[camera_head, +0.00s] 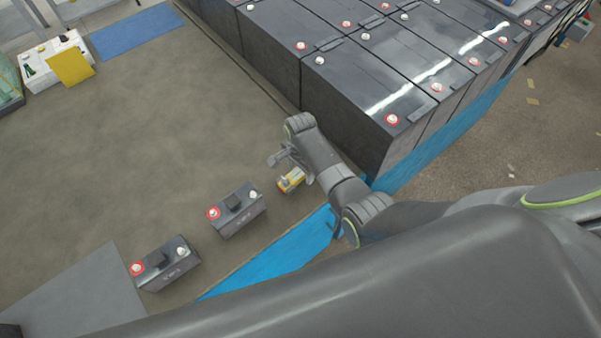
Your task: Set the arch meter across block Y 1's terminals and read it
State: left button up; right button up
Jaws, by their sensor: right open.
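My right gripper (279,158) is open, above the grey floor near the corner of the large battery row. A small yellow object (291,180) with a grey part on it lies just below the gripper, partly hidden by my arm; it may be the arch meter. Two small dark blocks stand in the lower middle, a nearer one (165,264) and a farther one (240,212). Each has a red-ringed terminal at its left, a pale one at its right and a black piece between. Their labels are too small to read. My left gripper is not in view.
Large dark battery blocks (345,115) with terminals fill the upper right. A blue strip (285,246) runs along the floor edge. A white box (52,62) with a yellow panel and a blue mat (136,30) are at upper left. The middle-left floor is clear.

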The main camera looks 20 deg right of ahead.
jog(key=shift+c, duration=0.4)
jog(key=c, duration=1.2)
jog(key=shift+r, duration=0.15)
